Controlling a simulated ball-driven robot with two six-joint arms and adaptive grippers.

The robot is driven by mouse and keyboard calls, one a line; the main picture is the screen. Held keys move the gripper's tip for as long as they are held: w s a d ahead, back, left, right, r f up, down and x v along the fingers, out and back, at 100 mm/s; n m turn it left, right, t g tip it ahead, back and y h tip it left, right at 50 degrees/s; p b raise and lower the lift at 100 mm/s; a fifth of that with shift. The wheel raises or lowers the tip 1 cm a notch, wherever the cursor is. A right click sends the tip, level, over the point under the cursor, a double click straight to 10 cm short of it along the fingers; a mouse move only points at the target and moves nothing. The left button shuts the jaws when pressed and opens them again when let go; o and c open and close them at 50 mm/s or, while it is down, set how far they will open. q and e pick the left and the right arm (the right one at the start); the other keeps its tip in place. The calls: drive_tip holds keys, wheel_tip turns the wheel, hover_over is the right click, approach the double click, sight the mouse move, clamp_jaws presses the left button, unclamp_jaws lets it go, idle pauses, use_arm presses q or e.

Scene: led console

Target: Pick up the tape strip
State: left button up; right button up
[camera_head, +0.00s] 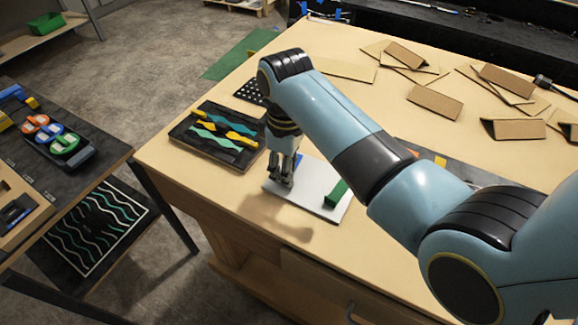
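My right gripper (281,181) points down at the left part of a white board (306,203) on the wooden table. Its fingertips are at or just above the board. They are too small to tell open from shut, and I see no strip between them. A dark tray (182,138) to its left holds several wavy teal and yellow strips (222,127). A green block (336,193) is on the board's right side. I cannot tell for sure which piece is the tape strip; it may be hidden by the gripper. My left gripper is out of view.
Several cardboard pieces (434,101) lie at the table's back right. A black perforated piece (249,91) is behind the tray. A dark side table at left holds a rack of coloured rings (50,136). Bare table shows in front of the white board.

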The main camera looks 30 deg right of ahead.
clamp_jaws()
drive_tip(key=shift+r, duration=0.4)
wheel_tip(320, 180, up, 4)
drive_tip(key=shift+s+d+f+b, duration=0.15)
drive_tip(key=shift+f+b, duration=0.1)
drive_tip(key=shift+b, duration=0.2)
drive_tip(key=s+d+r, duration=0.5)
drive_tip(key=s+r, duration=0.1)
drive_tip(key=s, duration=0.4)
drive_tip(key=shift+r+p, duration=0.4)
drive_tip(key=shift+s+a, duration=0.1)
